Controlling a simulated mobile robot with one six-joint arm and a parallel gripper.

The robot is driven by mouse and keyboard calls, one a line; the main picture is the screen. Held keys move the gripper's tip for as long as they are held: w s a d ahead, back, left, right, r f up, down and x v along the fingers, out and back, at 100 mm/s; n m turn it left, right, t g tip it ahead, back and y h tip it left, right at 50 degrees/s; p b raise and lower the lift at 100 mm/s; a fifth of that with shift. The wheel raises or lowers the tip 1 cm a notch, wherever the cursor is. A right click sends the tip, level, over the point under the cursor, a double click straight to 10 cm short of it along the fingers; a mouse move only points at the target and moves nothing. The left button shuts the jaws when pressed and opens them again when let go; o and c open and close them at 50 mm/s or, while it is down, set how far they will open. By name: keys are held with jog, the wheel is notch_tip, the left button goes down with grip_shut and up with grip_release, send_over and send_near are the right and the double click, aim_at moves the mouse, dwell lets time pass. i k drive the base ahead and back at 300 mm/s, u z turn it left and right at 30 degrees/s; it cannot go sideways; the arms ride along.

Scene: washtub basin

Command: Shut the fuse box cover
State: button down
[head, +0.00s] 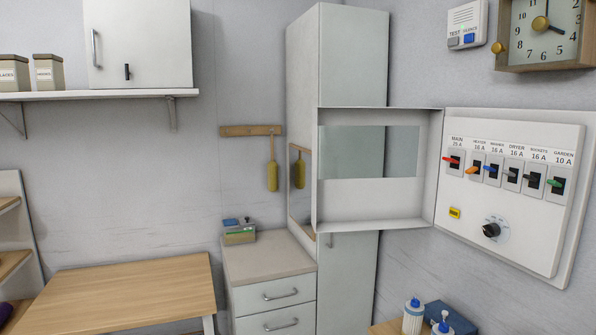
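The fuse box (505,257) is mounted on the right wall. Its white panel carries a row of several labelled switches with coloured levers, a small yellow button and a black dial (491,230). The fuse box cover (375,216) is a pale frame with a clear window. It stands wide open, swung out to the left from the hinge at the box's left edge. The tall cabinet shows through its window. My gripper is not in view.
A tall grey cabinet (352,50) and a drawer unit (272,262) stand behind the open cover. A wooden table (125,290) is at the lower left. Bottles (413,316) and a blue box (450,318) sit below the fuse box. A wall clock (545,30) hangs above.

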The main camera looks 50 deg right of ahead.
aim_at(368, 204)
jog(key=i, duration=0.95)
jog(key=z, duration=0.05)
